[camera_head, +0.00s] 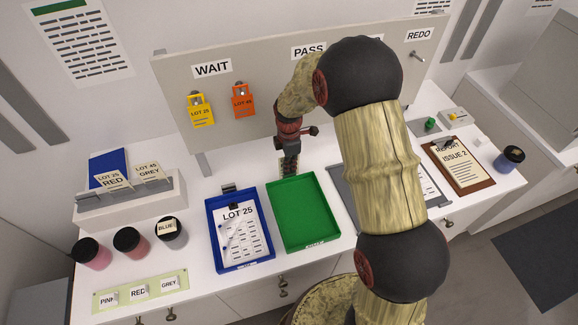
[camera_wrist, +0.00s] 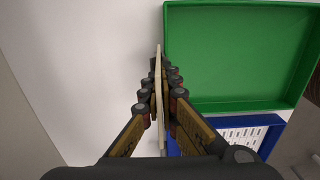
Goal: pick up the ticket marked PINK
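My gripper (camera_head: 289,168) is in front of the grey board, just behind the green tray (camera_head: 305,244). In the wrist view my gripper (camera_wrist: 158,90) is shut on a thin pale card (camera_wrist: 158,62), seen edge-on between the fingers. Its marking cannot be read. The white card rack (camera_head: 125,207) at left holds cards marked LOT 25 RED (camera_head: 112,180) and LOT 45 GREY (camera_head: 149,172).
The board (camera_head: 280,85) carries yellow (camera_head: 201,110) and orange (camera_head: 243,100) tags under WAIT. A blue tray (camera_head: 212,237) with a LOT 25 sheet adjoins the green tray, which is empty. Several jars stand at left. A clipboard (camera_head: 459,166) lies at right.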

